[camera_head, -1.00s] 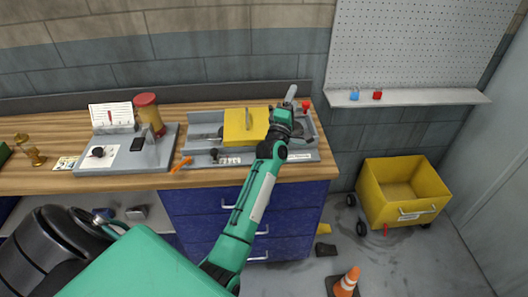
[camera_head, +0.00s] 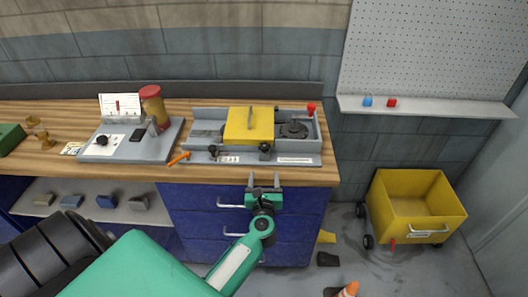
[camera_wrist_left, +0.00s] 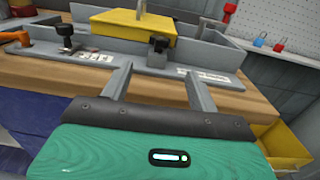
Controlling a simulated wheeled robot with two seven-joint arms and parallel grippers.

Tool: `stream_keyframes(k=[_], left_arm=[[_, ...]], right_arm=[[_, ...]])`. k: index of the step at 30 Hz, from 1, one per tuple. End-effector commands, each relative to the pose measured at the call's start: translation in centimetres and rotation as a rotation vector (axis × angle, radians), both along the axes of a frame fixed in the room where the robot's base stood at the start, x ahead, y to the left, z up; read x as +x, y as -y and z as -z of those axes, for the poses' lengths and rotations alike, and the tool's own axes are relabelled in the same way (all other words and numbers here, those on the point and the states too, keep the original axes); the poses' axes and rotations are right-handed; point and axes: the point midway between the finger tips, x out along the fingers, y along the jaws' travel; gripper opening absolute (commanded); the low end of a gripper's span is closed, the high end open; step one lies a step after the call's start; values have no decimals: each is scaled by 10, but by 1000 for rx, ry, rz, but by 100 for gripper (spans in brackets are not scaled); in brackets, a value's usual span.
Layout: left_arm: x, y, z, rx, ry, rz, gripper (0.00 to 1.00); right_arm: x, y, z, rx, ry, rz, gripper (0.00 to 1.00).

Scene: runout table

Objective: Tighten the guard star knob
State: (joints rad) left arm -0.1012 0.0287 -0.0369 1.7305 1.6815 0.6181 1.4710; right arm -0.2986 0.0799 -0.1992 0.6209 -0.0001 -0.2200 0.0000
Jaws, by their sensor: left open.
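The grey machine (camera_head: 206,165) with a yellow guard (camera_head: 242,126) sits on the wooden bench. Two dark knobs stand along its front edge: one (camera_head: 213,151) left of the guard and one (camera_head: 265,149) below the guard's right corner. They also show in the left wrist view, the left one (camera_wrist_left: 65,31) on a short post and the right one (camera_wrist_left: 158,42) on a grey block. I cannot tell which is the star knob. My left gripper (camera_head: 264,181) is open and empty, in front of the bench edge, apart from the right knob. My right gripper is not in view.
An orange lever (camera_head: 178,160) sticks out at the machine's front left, and a red knob (camera_head: 311,107) stands at its back right. A grey fixture with a red-topped cylinder (camera_head: 152,105) stands to the left. A yellow cart (camera_head: 415,207) and a cone (camera_head: 348,290) are on the floor.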

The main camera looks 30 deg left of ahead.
Motion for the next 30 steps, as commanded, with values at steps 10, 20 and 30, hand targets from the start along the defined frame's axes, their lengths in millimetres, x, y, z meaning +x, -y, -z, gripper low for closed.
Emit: stream_keyframes(k=[10, 20, 30], left_arm=[[59, -39, -5, 7, 0, 0, 60], [98, -63, -2, 6, 0, 1, 60], [105, -69, -1, 5, 0, 0, 60]], right_arm=[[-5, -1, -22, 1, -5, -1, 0], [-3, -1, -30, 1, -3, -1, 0], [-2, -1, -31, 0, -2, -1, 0]])
